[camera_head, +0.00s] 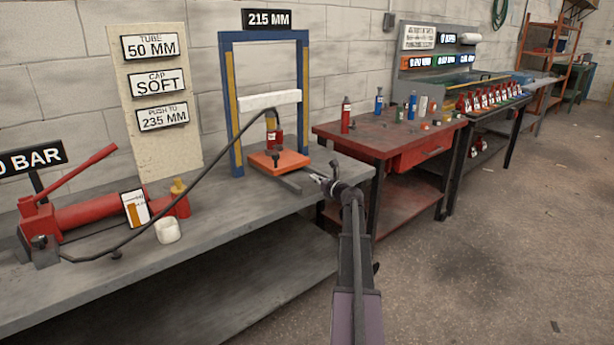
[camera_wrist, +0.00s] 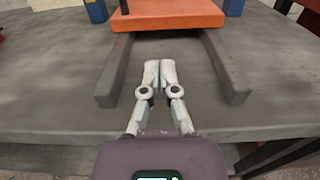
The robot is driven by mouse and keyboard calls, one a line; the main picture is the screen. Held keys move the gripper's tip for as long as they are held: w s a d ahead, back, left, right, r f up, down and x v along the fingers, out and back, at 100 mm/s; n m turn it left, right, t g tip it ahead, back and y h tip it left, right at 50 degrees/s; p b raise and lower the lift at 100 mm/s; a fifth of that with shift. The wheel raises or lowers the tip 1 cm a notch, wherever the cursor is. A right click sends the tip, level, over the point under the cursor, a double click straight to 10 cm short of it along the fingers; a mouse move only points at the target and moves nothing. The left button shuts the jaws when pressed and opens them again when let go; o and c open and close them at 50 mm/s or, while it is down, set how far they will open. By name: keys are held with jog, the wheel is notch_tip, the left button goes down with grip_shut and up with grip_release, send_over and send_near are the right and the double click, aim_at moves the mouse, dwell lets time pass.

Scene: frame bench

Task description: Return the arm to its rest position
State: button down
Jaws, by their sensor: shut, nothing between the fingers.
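My gripper (camera_head: 321,180) is at the right end of the grey bench, in front of the blue press frame (camera_head: 230,105). In the wrist view my gripper (camera_wrist: 160,70) is shut, its two fingers together with nothing between them. It is above the bench top, between two grey rails (camera_wrist: 118,72) that run out from under an orange plate (camera_wrist: 170,15). The orange plate also shows in the head view (camera_head: 280,160), at the foot of the press. My arm reaches up from the bottom middle of the head view.
A red hand pump (camera_head: 90,214) stands on the grey bench (camera_head: 240,212) at left, its black hose running to the press. A red table (camera_head: 385,143) with bottles stands to the right. The floor at right is clear.

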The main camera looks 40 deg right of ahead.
jog(key=shift+s, duration=0.6)
dwell(0.3)
